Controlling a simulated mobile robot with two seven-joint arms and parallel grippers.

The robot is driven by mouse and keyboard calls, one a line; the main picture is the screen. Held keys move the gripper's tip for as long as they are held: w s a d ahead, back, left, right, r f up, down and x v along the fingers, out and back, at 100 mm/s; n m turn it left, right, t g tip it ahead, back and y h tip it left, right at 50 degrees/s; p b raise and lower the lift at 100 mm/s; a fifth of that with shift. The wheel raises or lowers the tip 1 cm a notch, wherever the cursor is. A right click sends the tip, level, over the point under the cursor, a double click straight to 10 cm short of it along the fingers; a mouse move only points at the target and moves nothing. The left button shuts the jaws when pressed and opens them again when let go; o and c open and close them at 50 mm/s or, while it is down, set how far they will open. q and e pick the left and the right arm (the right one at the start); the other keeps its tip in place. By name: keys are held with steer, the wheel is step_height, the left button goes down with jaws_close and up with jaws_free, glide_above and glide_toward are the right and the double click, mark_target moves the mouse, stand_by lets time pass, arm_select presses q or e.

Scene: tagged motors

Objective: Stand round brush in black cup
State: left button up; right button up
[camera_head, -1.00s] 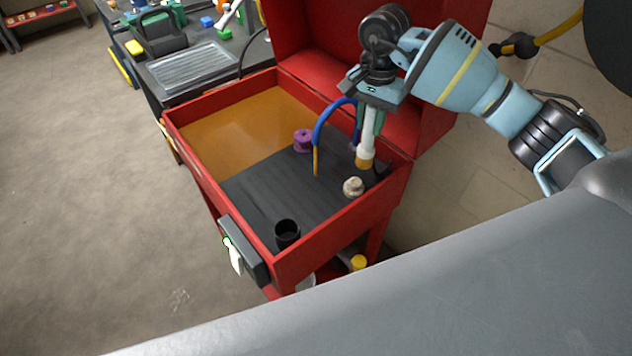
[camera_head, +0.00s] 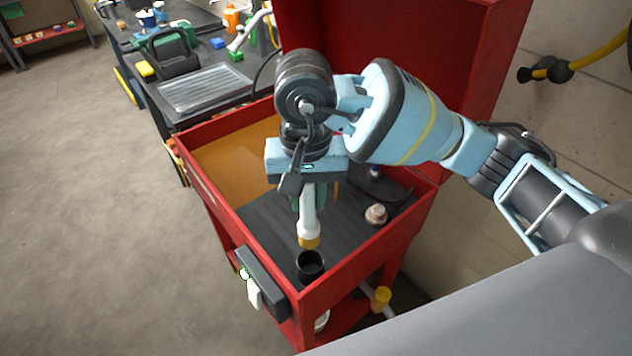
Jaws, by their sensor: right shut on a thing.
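The round brush (camera_head: 308,222) has a white body and a yellow-brown lower end. My right gripper (camera_head: 309,196) is shut on its upper part and holds it upright, yellow end down. The black cup (camera_head: 310,266) stands upright in the near corner of the red cart's tray. The brush's lower end is just above and behind the cup's rim in the picture; I cannot tell the exact gap. My left gripper is not in view.
The red cart (camera_head: 364,258) has raised walls around a dark mat (camera_head: 267,222) and an open lid behind. A small beige-topped object (camera_head: 376,214) sits right of the cup. A dark box (camera_head: 262,281) hangs on the cart's outer side. My arm hides part of the tray.

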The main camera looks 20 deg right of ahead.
mark_target(310, 227)
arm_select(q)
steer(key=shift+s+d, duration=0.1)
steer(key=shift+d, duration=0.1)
arm_select(e)
steer(key=shift+d+f, duration=0.1)
